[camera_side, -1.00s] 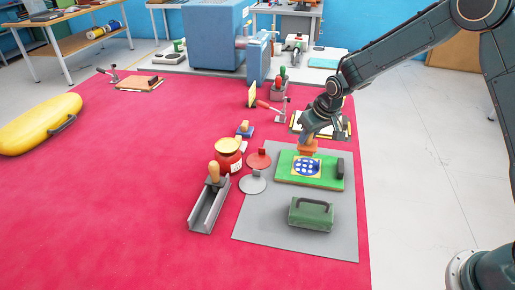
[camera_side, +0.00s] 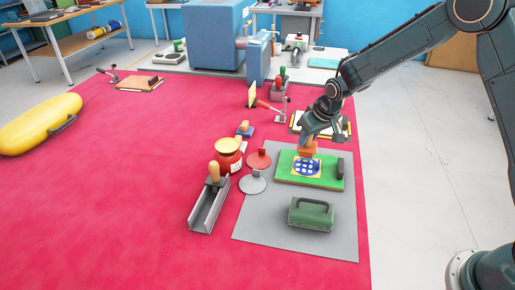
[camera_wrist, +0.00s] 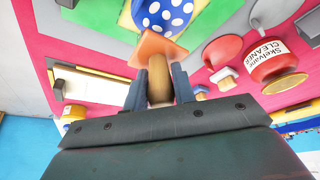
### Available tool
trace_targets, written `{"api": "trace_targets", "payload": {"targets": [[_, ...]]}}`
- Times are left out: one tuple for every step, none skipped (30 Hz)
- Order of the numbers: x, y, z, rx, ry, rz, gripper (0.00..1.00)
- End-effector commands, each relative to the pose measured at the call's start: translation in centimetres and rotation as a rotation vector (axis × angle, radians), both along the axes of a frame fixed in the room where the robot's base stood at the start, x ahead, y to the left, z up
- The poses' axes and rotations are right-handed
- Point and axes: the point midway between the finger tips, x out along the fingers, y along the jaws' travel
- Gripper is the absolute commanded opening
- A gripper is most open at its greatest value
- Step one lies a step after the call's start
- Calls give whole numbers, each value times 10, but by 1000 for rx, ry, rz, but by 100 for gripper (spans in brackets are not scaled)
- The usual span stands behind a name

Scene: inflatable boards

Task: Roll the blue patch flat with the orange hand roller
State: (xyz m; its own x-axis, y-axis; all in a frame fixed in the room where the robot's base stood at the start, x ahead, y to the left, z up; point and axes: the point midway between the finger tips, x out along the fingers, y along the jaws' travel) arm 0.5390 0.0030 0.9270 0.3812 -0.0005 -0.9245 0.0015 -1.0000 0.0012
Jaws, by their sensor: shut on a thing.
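The blue patch (camera_side: 306,168) with white dots lies on a yellow square on the green board (camera_side: 325,183). The patch also shows at the top of the wrist view (camera_wrist: 172,14). My gripper (camera_side: 310,138) is shut on the wooden handle of the orange hand roller (camera_side: 307,150). In the wrist view, the fingers of my gripper (camera_wrist: 159,88) stand on both sides of the handle, and the roller's orange part (camera_wrist: 152,46) is at the patch's near edge. I cannot tell whether the roller touches the patch.
A dark block (camera_side: 340,168) stands on the board's right end. A green case with a handle (camera_side: 311,214) sits in front on the grey mat (camera_side: 262,227). A cleaner jar (camera_side: 229,156), red and grey discs and a metal trough (camera_side: 208,207) are left. Open pink floor lies farther left.

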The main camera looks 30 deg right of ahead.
Motion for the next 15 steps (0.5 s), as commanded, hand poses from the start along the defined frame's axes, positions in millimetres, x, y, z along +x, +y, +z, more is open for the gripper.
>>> {"api": "trace_targets", "payload": {"targets": [[0,0,0,0,-1,0,8],[0,0,-1,0,-1,0,8],[0,0,-1,0,-1,0,8],[0,0,-2,0,-1,0,8],[0,0,-2,0,-1,0,8],[0,0,-2,0,-1,0,8],[0,0,-3,0,-1,0,8],[0,0,-3,0,-1,0,8],[0,0,-3,0,-1,0,8],[0,0,-4,0,-1,0,8],[0,0,-4,0,-1,0,8],[0,0,-4,0,-1,0,8],[0,0,-5,0,-1,0,8],[0,0,-5,0,-1,0,8],[0,0,-6,0,-1,0,8]]}}
